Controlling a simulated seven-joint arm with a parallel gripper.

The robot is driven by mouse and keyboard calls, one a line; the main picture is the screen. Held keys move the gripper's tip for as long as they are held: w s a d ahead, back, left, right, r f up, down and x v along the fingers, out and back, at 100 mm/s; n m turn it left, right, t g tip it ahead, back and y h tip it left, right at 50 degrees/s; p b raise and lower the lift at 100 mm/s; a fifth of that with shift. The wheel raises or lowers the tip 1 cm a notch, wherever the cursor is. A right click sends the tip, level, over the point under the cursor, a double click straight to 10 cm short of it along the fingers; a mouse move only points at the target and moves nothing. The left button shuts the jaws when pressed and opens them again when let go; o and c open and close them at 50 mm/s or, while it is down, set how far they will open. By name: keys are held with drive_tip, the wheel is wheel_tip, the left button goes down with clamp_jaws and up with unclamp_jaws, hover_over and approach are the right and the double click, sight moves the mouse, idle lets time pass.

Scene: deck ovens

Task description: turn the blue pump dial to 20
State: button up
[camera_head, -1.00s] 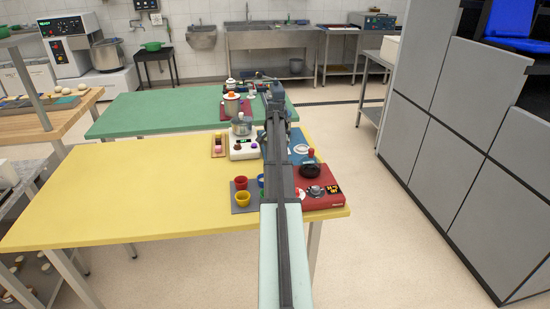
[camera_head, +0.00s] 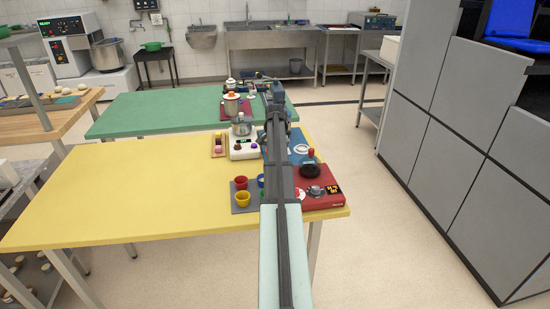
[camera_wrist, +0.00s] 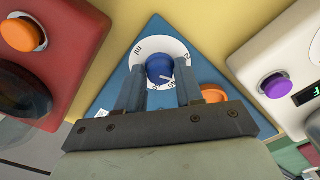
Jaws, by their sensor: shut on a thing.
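The blue pump dial (camera_wrist: 159,68) is a round blue knob on a white disc (camera_wrist: 187,57) with dark scale marks, some hidden by the fingers. The disc sits on a blue triangular panel (camera_wrist: 157,31). My gripper (camera_wrist: 160,76) has one finger on each side of the knob and is shut on it. The scale is tilted in the wrist view, and I cannot tell which mark the dial points to. In the head view the blue panel (camera_head: 299,136) shows beside my arm, which hides the fingers.
An orange button (camera_wrist: 213,93) shows behind my right finger. A red unit with an orange button (camera_wrist: 21,35) is at left, a white unit with a purple button (camera_wrist: 275,86) at right. The yellow table (camera_head: 120,200) is clear on its left side.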

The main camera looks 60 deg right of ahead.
drive_tip(key=n, duration=0.3)
drive_tip(key=shift+n, duration=2.4)
drive_tip(key=o, duration=1)
drive_tip(key=shift+r, duration=0.1)
wheel_tip(320, 180, up, 14)
drive_tip(key=shift+f, duration=0.15)
